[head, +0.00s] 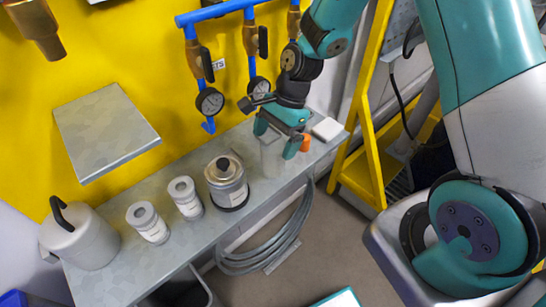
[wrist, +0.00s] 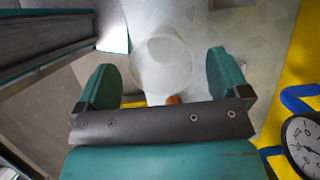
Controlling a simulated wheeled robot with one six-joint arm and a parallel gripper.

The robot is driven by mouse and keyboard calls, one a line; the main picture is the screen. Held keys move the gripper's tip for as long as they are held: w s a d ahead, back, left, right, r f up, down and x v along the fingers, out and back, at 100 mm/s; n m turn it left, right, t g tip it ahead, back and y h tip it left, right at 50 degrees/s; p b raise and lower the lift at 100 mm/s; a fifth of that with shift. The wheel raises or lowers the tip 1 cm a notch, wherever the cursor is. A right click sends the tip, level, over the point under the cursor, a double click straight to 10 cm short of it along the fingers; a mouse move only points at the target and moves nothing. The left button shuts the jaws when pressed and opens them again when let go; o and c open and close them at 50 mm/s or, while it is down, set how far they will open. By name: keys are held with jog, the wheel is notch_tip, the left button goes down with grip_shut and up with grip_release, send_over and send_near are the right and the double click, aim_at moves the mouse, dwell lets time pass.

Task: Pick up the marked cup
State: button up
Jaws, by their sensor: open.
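A clear, pale cup (head: 270,158) stands upright on the grey bench, toward its right end. I cannot make out a mark on it. My gripper (head: 276,141) is open, just above and behind the cup, with one teal finger on each side. In the wrist view the cup (wrist: 163,62) shows as a round rim between the two spread fingers of my gripper (wrist: 166,78). Gaps show between the cup and both fingers, so it is not gripped.
A small orange item (head: 305,143) and a white block (head: 327,129) lie close to my gripper. A metal canister (head: 227,184), two labelled white containers (head: 148,223) (head: 185,197) and a grey can (head: 80,238) stand left. Blue pipes with gauges (head: 210,101) hang behind.

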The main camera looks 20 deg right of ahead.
aim_at(265, 169)
jog(key=shift+p+x, duration=0.35)
jog(key=shift+x, duration=1.6)
jog(key=shift+w+d, duration=0.1)
jog(key=shift+d, duration=0.1)
jog(key=c, duration=1)
